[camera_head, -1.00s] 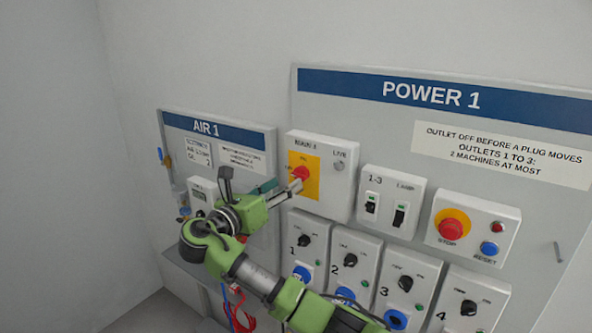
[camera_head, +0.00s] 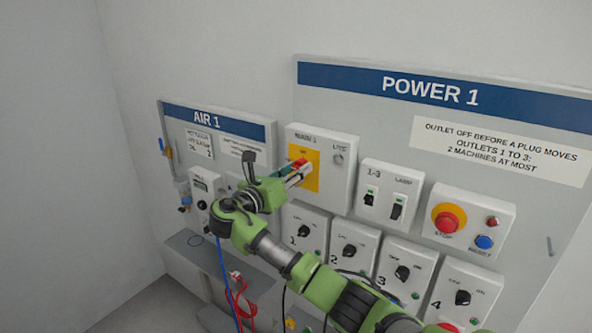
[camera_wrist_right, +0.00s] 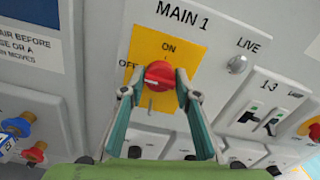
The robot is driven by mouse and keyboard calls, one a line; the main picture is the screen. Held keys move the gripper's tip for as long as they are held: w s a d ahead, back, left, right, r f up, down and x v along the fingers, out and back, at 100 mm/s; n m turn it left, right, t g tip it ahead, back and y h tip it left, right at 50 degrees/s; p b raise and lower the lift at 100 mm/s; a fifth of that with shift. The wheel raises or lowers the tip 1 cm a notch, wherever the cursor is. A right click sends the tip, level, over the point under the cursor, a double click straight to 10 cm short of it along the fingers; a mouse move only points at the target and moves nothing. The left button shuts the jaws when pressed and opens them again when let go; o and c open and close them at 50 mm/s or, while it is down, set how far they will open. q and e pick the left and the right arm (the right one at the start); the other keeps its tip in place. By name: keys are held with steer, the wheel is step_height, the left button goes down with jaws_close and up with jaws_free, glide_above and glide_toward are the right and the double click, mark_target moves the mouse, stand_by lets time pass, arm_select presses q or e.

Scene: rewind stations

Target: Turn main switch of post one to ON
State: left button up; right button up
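The main switch is a red knob (camera_wrist_right: 159,74) on a yellow plate (camera_wrist_right: 150,103) in the right wrist view, under the label MAIN 1. OFF is printed at its left and ON above it. The knob's grip looks roughly sideways, toward OFF. My right gripper (camera_wrist_right: 156,88) has one finger on each side of the knob; a small gap shows at the left fingertip, and contact at the right is unclear. In the head view the right gripper (camera_head: 299,170) covers part of the knob (camera_head: 298,164) on the MAIN 1 box (camera_head: 341,180). My left gripper is not in view.
Right of the main box are the 1-3/LAMP switch box (camera_head: 386,214) and a stop box with a red button (camera_head: 446,222). Numbered outlet boxes (camera_head: 352,238) sit just below. The AIR 1 panel (camera_head: 212,122) is at left, with blue and red hoses (camera_head: 236,300) hanging.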

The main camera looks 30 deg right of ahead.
steer(key=shift+m, duration=0.3)
steer(key=m+b, duration=0.2)
steer(key=m, duration=0.1)
steer(key=shift+f+m, duration=0.1)
steer(key=shift+m, duration=0.2)
steer(key=m+b, duration=0.3)
steer(key=m, duration=0.1)
steer(key=shift+m, duration=0.3)
steer(key=m+b, duration=0.6)
steer(key=shift+f, duration=0.15)
steer(key=shift+r+m+b, duration=0.2)
steer(key=shift+m+b, duration=1.2)
steer(key=shift+m, duration=0.2)
steer(key=o, duration=1.1)
steer(key=shift+c, duration=0.2)
